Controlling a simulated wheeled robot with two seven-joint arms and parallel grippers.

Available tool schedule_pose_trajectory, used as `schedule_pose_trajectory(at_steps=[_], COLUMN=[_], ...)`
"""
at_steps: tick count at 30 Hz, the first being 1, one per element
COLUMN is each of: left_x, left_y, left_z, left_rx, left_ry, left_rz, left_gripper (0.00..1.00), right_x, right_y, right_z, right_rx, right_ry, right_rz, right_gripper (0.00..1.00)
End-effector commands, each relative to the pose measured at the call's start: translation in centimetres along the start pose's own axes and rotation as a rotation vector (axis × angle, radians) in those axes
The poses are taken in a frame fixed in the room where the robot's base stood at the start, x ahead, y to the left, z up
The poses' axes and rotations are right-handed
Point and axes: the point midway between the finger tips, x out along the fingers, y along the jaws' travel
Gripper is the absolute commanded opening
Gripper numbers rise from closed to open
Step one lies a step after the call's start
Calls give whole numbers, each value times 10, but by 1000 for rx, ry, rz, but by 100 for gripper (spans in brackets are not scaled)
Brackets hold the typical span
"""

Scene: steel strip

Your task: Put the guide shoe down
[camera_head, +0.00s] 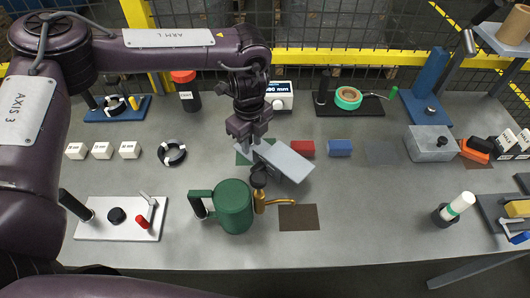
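I take the guide shoe to be the flat grey metal piece (288,162) under my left gripper, at the middle of the bench. It looks tilted, with its long side running down to the right. My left gripper (250,139) points down and appears shut on the left end of this piece. The fingers partly hide the grip. A green square patch (242,157) shows behind and below it. Whether the piece touches the bench is hard to tell. My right gripper is not in view.
A green oil can (234,206) with a brass spout stands close in front. A brown patch (298,217) and dark grey patch (381,153) are bare.

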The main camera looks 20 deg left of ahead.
Motion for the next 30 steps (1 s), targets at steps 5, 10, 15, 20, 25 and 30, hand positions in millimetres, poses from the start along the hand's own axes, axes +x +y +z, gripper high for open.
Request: schedule_pose_trajectory(at_steps=[5, 10, 15, 20, 25, 30], left_x=[17, 44, 59, 60, 60, 60], left_y=[0, 0, -1, -1, -1, -1], left_z=[-4, -9, -8, -8, -8, -8], left_rx=[3, 2, 2, 2, 3, 3], left_ry=[0, 2, 2, 3, 3, 3], left_rz=[2, 1, -2, -2, -2, -3], left_gripper=[28, 28, 28, 28, 12, 0], right_x=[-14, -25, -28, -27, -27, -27], right_y=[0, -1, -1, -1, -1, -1], right_z=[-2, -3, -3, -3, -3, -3], right_rx=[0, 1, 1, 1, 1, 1], right_ry=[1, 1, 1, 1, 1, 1], right_rz=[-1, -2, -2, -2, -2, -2], right_gripper=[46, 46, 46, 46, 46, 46])
